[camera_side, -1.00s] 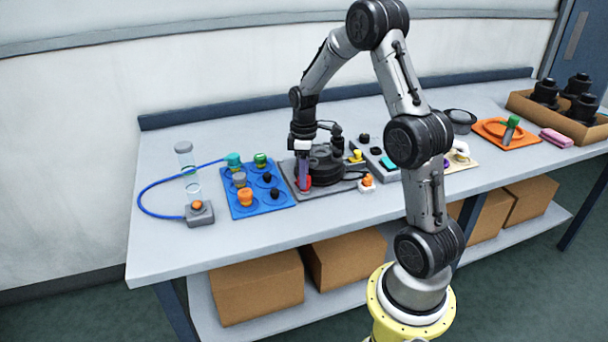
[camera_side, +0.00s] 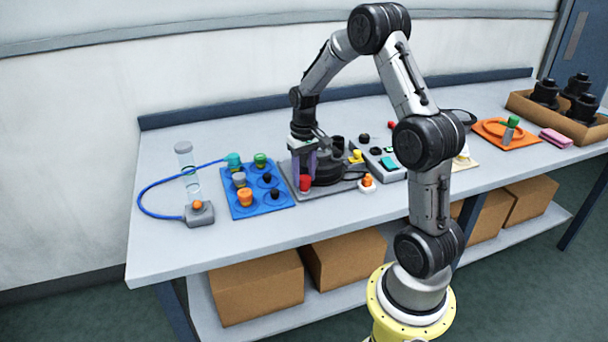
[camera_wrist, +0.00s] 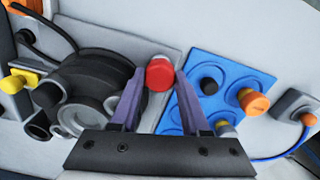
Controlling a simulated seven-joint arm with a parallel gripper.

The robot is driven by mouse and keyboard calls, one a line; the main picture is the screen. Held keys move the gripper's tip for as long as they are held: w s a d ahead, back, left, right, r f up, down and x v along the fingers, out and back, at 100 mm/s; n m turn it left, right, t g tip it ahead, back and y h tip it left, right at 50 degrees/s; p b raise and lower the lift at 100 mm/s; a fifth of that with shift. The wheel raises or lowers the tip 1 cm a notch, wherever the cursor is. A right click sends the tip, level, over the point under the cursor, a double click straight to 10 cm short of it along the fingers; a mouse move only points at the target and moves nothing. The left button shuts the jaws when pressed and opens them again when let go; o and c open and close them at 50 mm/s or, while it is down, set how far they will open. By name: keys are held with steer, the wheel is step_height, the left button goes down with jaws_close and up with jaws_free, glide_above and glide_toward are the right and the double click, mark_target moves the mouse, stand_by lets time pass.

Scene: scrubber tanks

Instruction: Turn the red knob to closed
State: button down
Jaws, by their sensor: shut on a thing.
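The red knob (camera_side: 305,182) stands at the front left of a dark grey plate (camera_side: 343,186), beside a round black tank unit (camera_side: 326,165). In the wrist view the red knob (camera_wrist: 159,74) shows between the tips of my gripper's two purple fingers. My gripper (camera_wrist: 156,80) points down over the plate and its fingers are closed in on the knob's sides. In the side view my gripper (camera_side: 308,166) is just behind the knob. Any mark of the knob's closed position is too small to make out.
A blue tray (camera_side: 252,210) with several capped pieces lies left of the plate. A small grey box with an orange knob (camera_side: 199,212) joins a blue hose.

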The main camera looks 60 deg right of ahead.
mark_target(303, 177)
steer(key=shift+r+m, duration=0.1)
steer(key=shift+m, duration=1)
steer(key=c, duration=0.7)
jaws_free()
step_height(303, 177, up, 14)
steer(key=shift+f, duration=0.1)
steer(key=shift+a, duration=0.1)
